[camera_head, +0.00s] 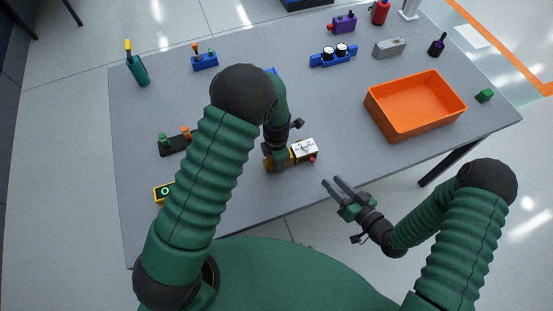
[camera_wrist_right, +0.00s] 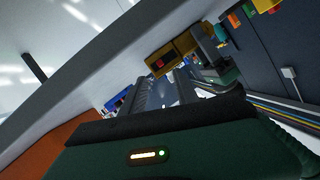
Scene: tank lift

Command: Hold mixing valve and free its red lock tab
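The mixing valve (camera_head: 303,149) is a brass-yellow body with a white top plate, near the table's front edge in the head view. Its small red tab (camera_head: 312,160) shows at the right end. In the right wrist view the yellow valve body (camera_wrist_right: 168,57) with a red spot is ahead of the fingers. My left gripper (camera_head: 278,157) is down at the valve's left part; its fingertips are hidden, so I cannot tell whether it grips. My right gripper (camera_head: 333,184) is open and empty, in front and to the right of the valve, apart from it.
An orange bin (camera_head: 415,104) stands at the right on the grey table (camera_head: 235,110). A dark block with green and orange parts (camera_head: 174,145) and a yellow device (camera_head: 164,191) lie at the left. Several small tools line the back. The table between valve and bin is clear.

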